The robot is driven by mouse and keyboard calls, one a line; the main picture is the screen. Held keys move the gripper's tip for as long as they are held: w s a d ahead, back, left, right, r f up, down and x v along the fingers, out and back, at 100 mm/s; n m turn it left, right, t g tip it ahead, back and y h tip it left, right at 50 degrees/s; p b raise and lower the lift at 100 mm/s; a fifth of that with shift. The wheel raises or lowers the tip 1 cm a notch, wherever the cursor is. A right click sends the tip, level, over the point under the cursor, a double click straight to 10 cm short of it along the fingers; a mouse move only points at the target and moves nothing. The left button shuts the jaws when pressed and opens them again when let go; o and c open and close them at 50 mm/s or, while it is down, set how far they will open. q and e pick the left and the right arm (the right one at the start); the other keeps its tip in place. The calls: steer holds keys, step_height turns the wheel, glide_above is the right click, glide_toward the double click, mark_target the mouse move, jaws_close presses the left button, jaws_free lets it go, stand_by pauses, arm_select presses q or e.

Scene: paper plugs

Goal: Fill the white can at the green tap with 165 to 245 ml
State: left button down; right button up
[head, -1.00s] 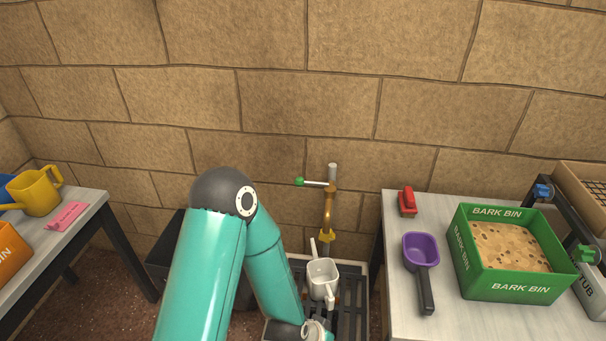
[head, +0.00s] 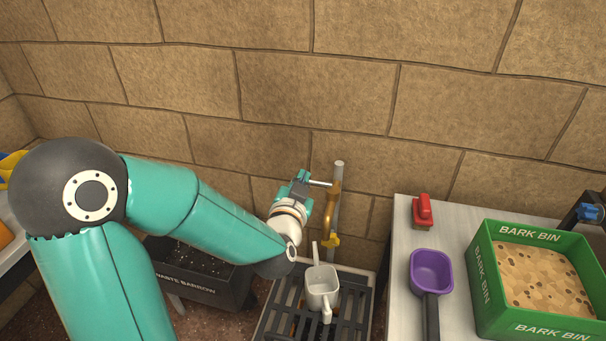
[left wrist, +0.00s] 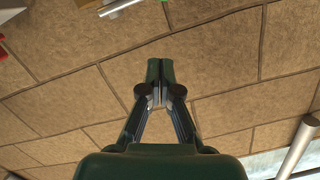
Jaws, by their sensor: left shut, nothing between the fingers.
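The white can (head: 322,286) stands upright on the dark grate below the tap, with its handle toward me. The tap (head: 334,205) has a brass pipe and a yellow spout end just above and behind the can. Its grey lever (head: 320,184) reaches left to my left gripper (head: 302,178), which hides the green lever end. I cannot tell whether they touch. In the left wrist view the gripper (left wrist: 160,68) is shut and empty, in front of the stone wall. No water stream shows, and the can's fill level cannot be read. My right gripper is not in view.
The grate (head: 350,318) lies beneath the can. A waste bin (head: 200,285) stands left of it. On the right table are a purple scoop (head: 431,272), a red-handled object (head: 423,212) and a green bark bin (head: 522,325). The stone wall is close behind the tap.

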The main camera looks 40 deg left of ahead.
arm_select(q)
glide_above(314, 182)
steer(key=a, duration=0.2)
steer(key=shift+d+f+b, duration=0.1)
steer(key=shift+f+b, duration=0.3)
steer(key=shift+f, duration=0.3)
steer(key=f, duration=0.1)
steer(key=s+f+b, duration=0.1)
steer(key=shift+a+f, duration=0.25)
steer(key=shift+f, duration=0.1)
steer(key=shift+s+f, duration=0.3)
steer(key=shift+f, duration=0.05)
